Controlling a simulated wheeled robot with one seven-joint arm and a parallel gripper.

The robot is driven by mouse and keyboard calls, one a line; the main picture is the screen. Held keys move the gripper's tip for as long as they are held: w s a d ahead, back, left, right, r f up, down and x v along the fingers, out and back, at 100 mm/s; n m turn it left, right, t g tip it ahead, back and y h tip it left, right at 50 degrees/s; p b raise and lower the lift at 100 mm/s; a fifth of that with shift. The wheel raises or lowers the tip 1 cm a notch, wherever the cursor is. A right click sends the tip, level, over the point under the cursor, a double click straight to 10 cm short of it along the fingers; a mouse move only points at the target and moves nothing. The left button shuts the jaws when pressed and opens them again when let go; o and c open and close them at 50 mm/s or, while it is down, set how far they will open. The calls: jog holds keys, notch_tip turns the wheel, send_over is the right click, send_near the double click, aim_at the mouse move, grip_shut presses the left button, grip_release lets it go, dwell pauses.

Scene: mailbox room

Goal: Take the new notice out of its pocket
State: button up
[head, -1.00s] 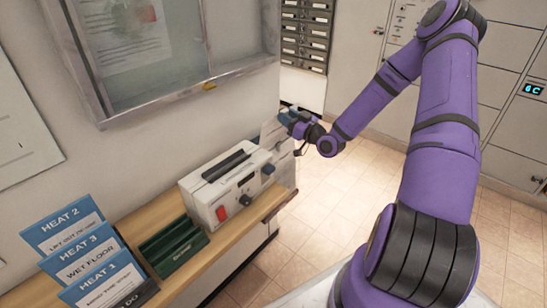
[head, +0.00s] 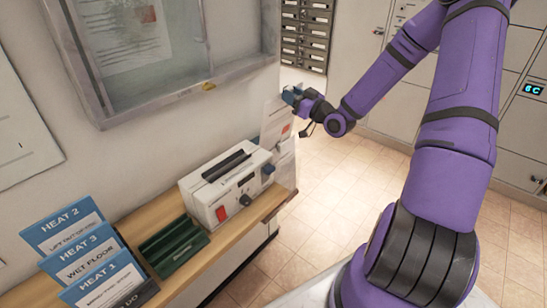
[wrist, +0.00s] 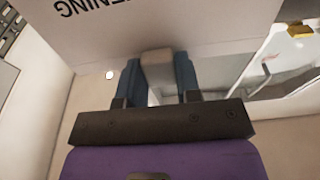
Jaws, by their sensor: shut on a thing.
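My gripper (head: 292,95) is at the far right end of the shelf, raised beside the wall corner. Its blue fingers also show in the wrist view (wrist: 158,80), closed on the edge of a pale sheet. This sheet is the notice (head: 274,122), which hangs upright below and left of the fingers in the head view. In the wrist view the notice (wrist: 180,27) fills the top, with upside-down printed letters ending in "ENING". A pocket at the shelf's right end (head: 285,165) holds or backs pale paper below the notice; whether the notice's lower edge still touches it is unclear.
A white laminator-like machine (head: 228,187) with a black handle and red switch sits on the wooden shelf (head: 262,208). A green tray (head: 172,246) and several blue-topped HEAT cards (head: 80,250) stand left of it. A glass-fronted notice case (head: 160,60) hangs above. The tiled floor is clear.

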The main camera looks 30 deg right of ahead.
jog(key=r, duration=0.4)
jog(key=s+r, duration=0.1)
jog(key=r, duration=0.1)
jog(key=shift+d, duration=0.15)
jog(key=shift+r+v, duration=0.15)
jog(key=shift+v, duration=0.6)
jog(key=shift+r+v, duration=0.1)
jog(key=shift+v, duration=0.65)
jog(key=r+v, duration=0.1)
jog(key=v, duration=0.6)
dwell(0.7)
